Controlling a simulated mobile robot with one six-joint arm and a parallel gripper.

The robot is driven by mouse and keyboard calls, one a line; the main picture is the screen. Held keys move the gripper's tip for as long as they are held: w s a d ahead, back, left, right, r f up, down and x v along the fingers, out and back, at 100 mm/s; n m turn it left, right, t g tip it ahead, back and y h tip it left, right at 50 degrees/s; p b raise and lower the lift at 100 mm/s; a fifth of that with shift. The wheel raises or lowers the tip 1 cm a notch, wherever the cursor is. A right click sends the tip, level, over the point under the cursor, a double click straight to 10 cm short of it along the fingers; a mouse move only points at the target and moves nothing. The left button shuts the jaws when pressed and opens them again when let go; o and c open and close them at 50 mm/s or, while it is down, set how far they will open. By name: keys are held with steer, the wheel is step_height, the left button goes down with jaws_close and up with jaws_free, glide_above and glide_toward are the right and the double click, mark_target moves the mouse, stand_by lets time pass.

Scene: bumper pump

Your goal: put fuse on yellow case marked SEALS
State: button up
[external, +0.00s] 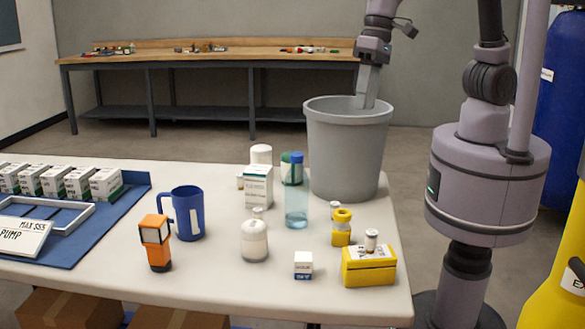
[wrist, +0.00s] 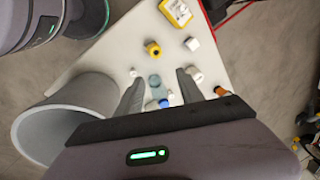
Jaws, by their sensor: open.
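A yellow case (external: 368,272) sits at the table's front right corner, with lettering too small to read. A small pale cylinder with a label, which looks like the fuse (external: 371,241), stands upright on its lid. In the wrist view the yellow case (wrist: 168,8) is at the top, with the fuse (wrist: 178,10) on it. My gripper (external: 367,104) points down over the grey bin, well above and behind the case. In the wrist view my gripper (wrist: 161,77) has its fingers apart with nothing held between them.
The grey bin (external: 347,155) stands at the table's back right. A yellow ringed object (external: 341,228), a clear blue bottle (external: 297,205), a small white box (external: 303,265), a blue mug (external: 187,213) and an orange tool (external: 155,243) stand nearby. The front right corner beside the case is clear.

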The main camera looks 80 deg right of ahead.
steer(key=s+d+r+t, duration=0.2)
steer(key=s+d, duration=0.4)
steer(key=d, duration=0.2)
steer(key=s+d+r+t, duration=0.2)
steer(key=s+d, duration=0.5)
steer(key=d, duration=0.2)
steer(key=shift+d+r, duration=0.15)
